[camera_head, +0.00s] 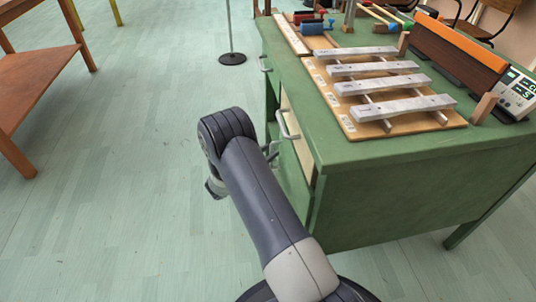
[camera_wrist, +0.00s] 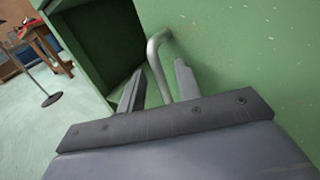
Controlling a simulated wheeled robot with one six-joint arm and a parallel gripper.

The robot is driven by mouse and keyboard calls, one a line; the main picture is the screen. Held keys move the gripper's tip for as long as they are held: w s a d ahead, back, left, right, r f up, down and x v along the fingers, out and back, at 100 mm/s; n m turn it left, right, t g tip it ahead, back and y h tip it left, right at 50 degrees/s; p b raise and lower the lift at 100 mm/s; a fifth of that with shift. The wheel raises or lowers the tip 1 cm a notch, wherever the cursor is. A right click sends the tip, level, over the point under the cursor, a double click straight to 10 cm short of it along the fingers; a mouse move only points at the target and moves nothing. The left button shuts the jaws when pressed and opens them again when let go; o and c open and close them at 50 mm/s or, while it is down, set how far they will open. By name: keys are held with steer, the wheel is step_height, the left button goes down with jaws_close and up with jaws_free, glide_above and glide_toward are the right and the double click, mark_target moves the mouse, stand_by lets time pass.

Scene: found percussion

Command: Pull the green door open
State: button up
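The green door (camera_wrist: 235,60) fills the right of the wrist view, with a bent grey metal handle (camera_wrist: 153,50) near its left edge. My gripper (camera_wrist: 160,72) is open, with one finger on each side of the handle's bar. A gap shows on both sides, and I cannot tell whether either finger touches it. In the head view my gripper (camera_head: 272,150) is low at the left side of the green desk (camera_head: 400,190), and my arm partly hides the door there. A dark opening (camera_wrist: 108,40) shows left of the handle in the wrist view; how far the door stands open is unclear.
A bar instrument (camera_head: 385,87) with grey metal bars lies on the desk top. A drawer handle (camera_head: 287,125) sticks out above my gripper. A black round stand base (camera_head: 232,58) is on the floor, and a brown table (camera_head: 35,85) stands at left. The floor between is clear.

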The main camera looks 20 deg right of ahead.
steer(key=shift+d, duration=0.2)
jaws_close()
stand_by(0.6)
